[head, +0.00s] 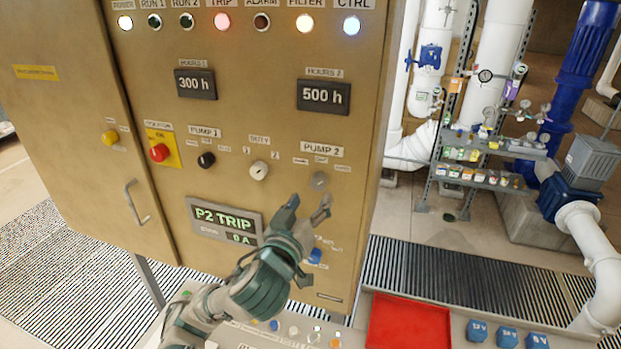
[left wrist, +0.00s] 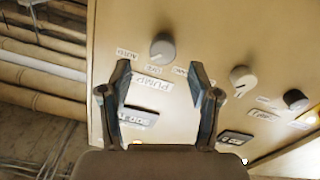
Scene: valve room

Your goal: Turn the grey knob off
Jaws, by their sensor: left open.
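The grey knob (head: 319,180) is a small round knob under the PUMP 2 label on the tan cabinet (head: 260,120). It also shows in the left wrist view (left wrist: 162,47), between small position labels. Which label it points to is too small to tell. My left gripper (head: 309,205) is open and empty just below the knob in the head view. In the left wrist view its two fingers (left wrist: 160,72) are spread, with the knob seen beyond and between the tips, apart from them. My right gripper is not in view.
A P2 TRIP display (head: 224,216) is below. A red tray (head: 408,322) lies lower right. Pipes and a shelf (head: 480,180) stand right.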

